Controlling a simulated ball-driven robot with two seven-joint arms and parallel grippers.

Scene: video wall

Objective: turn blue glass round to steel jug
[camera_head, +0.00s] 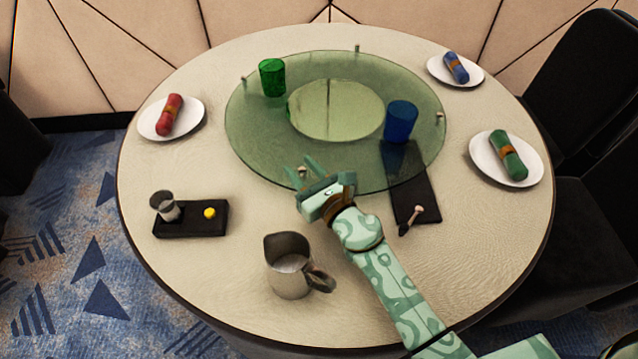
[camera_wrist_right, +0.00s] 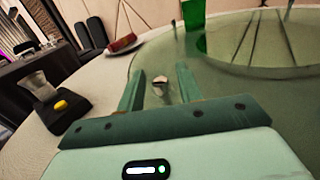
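The blue glass (camera_head: 401,121) stands upright on the right part of the green see-through turntable (camera_head: 345,172). The steel jug (camera_head: 287,268) stands on the table near the front, off the turntable, its handle to the right. My right gripper (camera_head: 301,167) is at the turntable's front left rim, well left of the blue glass. Its fingers are open, with a small metal peg (camera_wrist_right: 160,86) of the rim showing between them in the right wrist view; I cannot tell whether they touch it. My left gripper is not in view.
A green glass (camera_head: 272,77) stands on the turntable's back left. A black tray (camera_head: 190,231) with a small cup and yellow item lies left of the jug. A dark mat (camera_head: 425,184) lies partly under the turntable's right front. Plates with rolled napkins stand around the table.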

